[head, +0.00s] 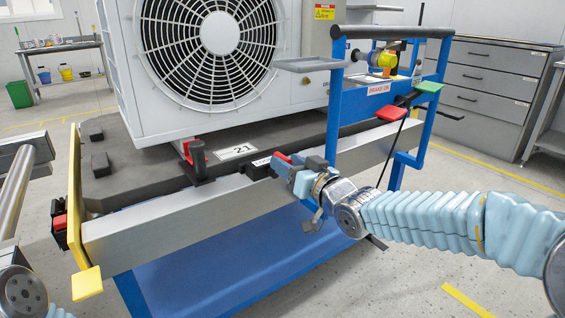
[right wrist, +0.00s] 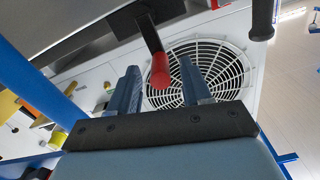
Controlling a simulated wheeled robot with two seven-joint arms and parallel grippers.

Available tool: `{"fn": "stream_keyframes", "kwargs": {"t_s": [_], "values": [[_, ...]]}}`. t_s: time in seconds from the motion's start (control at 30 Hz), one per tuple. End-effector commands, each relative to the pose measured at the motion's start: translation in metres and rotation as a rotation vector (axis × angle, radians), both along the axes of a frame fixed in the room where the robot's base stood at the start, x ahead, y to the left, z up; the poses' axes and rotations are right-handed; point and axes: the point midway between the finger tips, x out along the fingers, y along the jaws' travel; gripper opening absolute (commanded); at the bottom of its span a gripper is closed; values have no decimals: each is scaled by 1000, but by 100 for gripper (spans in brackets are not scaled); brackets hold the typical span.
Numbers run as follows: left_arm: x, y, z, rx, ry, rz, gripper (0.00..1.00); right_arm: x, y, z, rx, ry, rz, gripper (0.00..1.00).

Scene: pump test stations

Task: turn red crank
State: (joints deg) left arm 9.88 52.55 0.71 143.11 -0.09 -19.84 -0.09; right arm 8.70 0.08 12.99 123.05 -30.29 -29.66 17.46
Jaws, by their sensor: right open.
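The red crank (head: 283,157) sits at the front edge of the grey platform, just right of the "21" label, partly hidden by my right gripper. In the right wrist view its red grip (right wrist: 160,72) hangs from a dark arm and shows between the two blue fingers. My right gripper (head: 292,169) is open, with its fingers to either side of the grip; I cannot tell whether they touch it. My left gripper is out of view.
A white fan unit (head: 220,70) rests on the platform (head: 130,168). A blue frame (head: 336,100) with a grey shelf (head: 308,64) rises at the right. Grey drawers (head: 490,90) stand behind.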

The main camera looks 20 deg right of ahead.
Motion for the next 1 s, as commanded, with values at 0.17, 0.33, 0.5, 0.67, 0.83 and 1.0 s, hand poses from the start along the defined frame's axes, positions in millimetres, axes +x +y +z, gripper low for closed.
{"fn": "stream_keyframes", "kwargs": {"t_s": [0.17,0.33,0.5,0.67,0.83,1.0], "values": [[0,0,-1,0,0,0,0,22,8,0,2,0,1,48],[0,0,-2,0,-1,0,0,28,10,0,0,1,0,48],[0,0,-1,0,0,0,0,28,10,0,0,0,0,48],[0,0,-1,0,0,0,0,28,10,0,0,0,0,30],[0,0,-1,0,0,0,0,28,10,0,0,0,0,4],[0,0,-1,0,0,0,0,28,10,0,2,1,0,0]]}}
